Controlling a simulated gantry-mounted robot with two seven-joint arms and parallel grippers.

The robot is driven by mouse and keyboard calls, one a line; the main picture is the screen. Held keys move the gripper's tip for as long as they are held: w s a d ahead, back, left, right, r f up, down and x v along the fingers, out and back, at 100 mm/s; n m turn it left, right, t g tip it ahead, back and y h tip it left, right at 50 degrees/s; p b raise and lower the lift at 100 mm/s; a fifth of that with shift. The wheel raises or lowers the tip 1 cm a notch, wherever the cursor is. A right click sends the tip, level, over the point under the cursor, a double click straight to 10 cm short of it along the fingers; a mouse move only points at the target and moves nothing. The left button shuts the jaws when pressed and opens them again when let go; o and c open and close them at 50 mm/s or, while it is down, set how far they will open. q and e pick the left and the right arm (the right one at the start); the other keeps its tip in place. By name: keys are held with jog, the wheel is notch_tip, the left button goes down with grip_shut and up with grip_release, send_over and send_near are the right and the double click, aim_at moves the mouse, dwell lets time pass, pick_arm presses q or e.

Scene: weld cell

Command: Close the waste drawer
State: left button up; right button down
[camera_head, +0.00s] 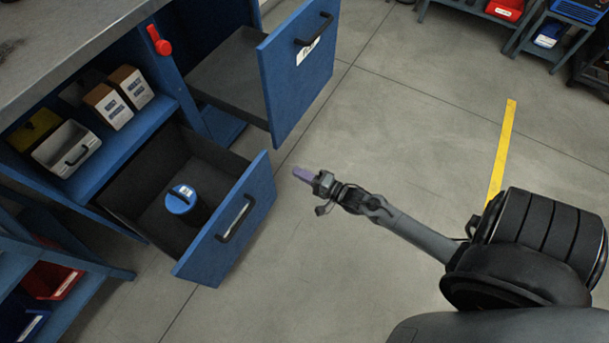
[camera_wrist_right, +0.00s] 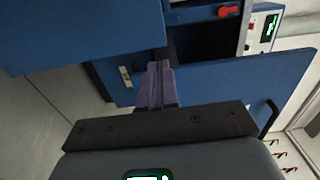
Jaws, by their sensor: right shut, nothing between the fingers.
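Two blue drawers stand open in the head view. The nearer, lower drawer (camera_head: 213,254) holds a dark canister with a blue lid (camera_head: 182,198) and has a bar handle (camera_head: 236,218). The other drawer (camera_head: 290,95) has a black handle (camera_head: 314,30) and a white label (camera_head: 308,50); its visible inside is empty. I cannot read which one is the waste drawer. My right gripper (camera_head: 297,173) is shut and empty, in front of and apart from the nearer drawer's front. Its purple fingers also show in the wrist view (camera_wrist_right: 159,84), with blue panels beyond. My left gripper is not in view.
The blue bench has a grey top (camera_head: 75,40) and a red handle (camera_head: 159,40). Bare floor (camera_head: 410,130) lies right of the drawers, with a yellow line (camera_head: 502,150).

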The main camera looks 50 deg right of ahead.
aim_at(265, 156)
jog(key=w+b, duration=0.1)
jog(key=w, duration=0.2)
jog(key=w+a+b, duration=0.1)
jog(key=w+b, duration=0.1)
jog(key=w, duration=0.1)
jog(key=w+b, duration=0.1)
jog(key=w, duration=0.2)
jog(key=shift+w+a+f, duration=0.1)
jog(key=shift+w+a, duration=0.15)
jog(key=shift+w, duration=0.05)
jog(key=shift+w+a+b, duration=0.1)
jog(key=shift+w+b, duration=0.35)
jog(key=shift+w, duration=0.1)
